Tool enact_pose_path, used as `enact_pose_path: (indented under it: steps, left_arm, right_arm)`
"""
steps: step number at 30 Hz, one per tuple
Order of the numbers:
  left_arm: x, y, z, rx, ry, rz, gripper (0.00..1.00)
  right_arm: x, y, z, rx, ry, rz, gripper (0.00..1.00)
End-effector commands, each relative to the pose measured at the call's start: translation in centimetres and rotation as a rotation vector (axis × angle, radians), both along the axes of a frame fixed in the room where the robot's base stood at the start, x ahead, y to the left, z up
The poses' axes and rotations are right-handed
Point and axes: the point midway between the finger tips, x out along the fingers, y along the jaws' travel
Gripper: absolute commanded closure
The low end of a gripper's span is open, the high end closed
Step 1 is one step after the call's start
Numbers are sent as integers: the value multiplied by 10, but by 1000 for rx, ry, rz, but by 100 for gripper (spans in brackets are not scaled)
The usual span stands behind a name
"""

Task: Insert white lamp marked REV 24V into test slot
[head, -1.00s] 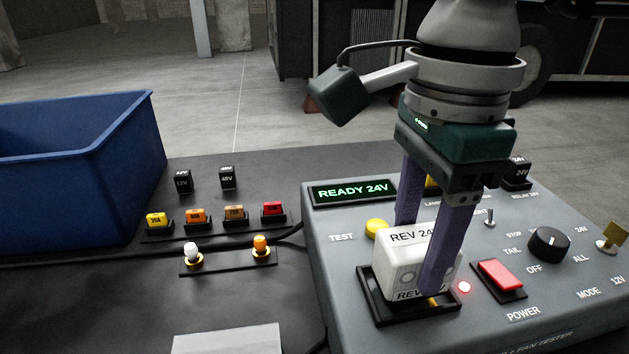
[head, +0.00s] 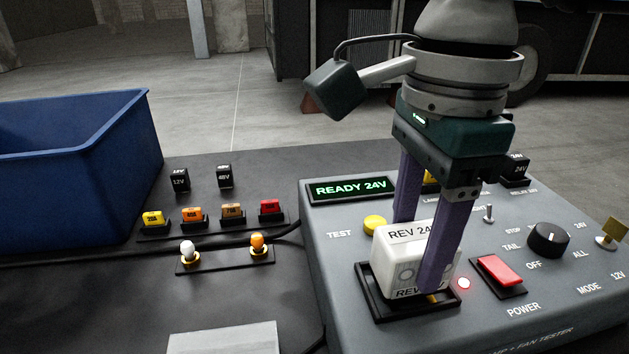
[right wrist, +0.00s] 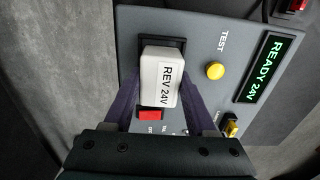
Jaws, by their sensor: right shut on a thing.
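The white lamp (head: 397,268) marked REV 24V stands upright at the black-framed test slot (head: 378,306) on the grey tester. Its lower end is inside the frame; how deep it sits cannot be told. My right gripper (head: 418,272) is shut on the lamp, with purple fingers on two sides. In the right wrist view the lamp (right wrist: 160,78) is between the fingers, over the dark slot frame (right wrist: 180,45). The tester display (head: 350,189) reads READY 24V. My left gripper is not in view.
The yellow TEST button (head: 375,225) is just behind the lamp. A blue bin (head: 75,175), coloured fuses (head: 192,215) and small bulbs (head: 188,251) are at left.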

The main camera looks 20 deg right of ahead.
Motion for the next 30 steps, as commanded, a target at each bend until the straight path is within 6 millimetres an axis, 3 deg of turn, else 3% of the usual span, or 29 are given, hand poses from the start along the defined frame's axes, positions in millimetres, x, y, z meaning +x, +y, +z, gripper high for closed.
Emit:
enact_pose_path:
  steps: [14,15,18,26,30]
  left_arm:
    - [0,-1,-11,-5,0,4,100]
    - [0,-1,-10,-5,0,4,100]
    - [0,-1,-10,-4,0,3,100]
    - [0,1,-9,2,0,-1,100]
    - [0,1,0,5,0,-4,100]
  right_arm:
    - [0,0,-11,0,0,0,100]
    - [0,0,-10,0,0,0,41]
    - [0,0,-10,0,0,0,31]
    - [0,0,-8,0,0,0,31]
    - [0,0,4,1,-1,0,31]
